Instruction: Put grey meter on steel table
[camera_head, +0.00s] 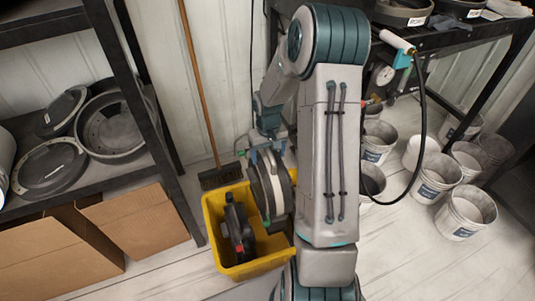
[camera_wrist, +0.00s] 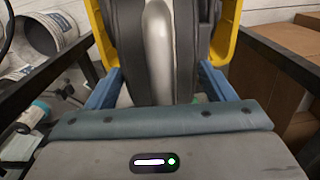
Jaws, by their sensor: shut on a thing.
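The grey meter (camera_head: 268,187), a round disc-like unit with a pale face and dark rim, hangs on edge below my gripper (camera_head: 265,152), over the right side of a yellow bin. In the wrist view my gripper's blue fingers (camera_wrist: 160,88) stand either side of the meter (camera_wrist: 158,45), shut on it; it shows as a light grey band between dark sides. Its lower end is hidden there. The dark steel table (camera_head: 440,38) is at the upper right, partly hidden behind my arm.
The yellow bin (camera_head: 222,262) holds a black part with red bits (camera_head: 238,228). Round pans (camera_head: 112,128) sit on the left shelf, above cardboard boxes (camera_head: 135,222). Several white buckets (camera_head: 435,178) stand below the table, which carries dark pans (camera_head: 403,12) and a hanging hose (camera_head: 421,120).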

